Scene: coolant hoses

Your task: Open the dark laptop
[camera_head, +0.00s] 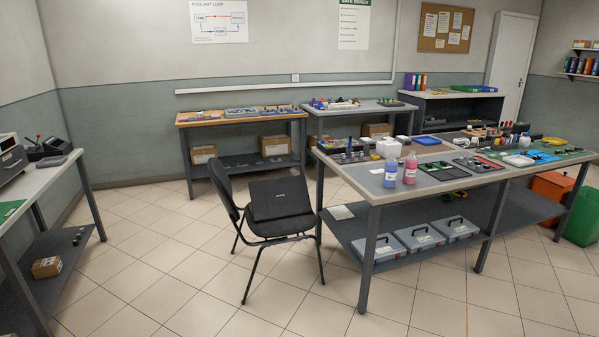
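The dark laptop (280,198) is on the seat of a dark chair (283,226) near the middle of the view. It appears closed and tilted, leaning toward the chair's backrest. A small light mark shows on its upper face. Nothing touches it except the chair. Neither of my grippers is in the view.
A large workbench (345,176) with bottles, trays and tools stands right of the chair, with grey cases (420,238) on its lower shelf. Another bench (30,186) stands at the left. The tiled floor (180,270) left of the chair is clear.

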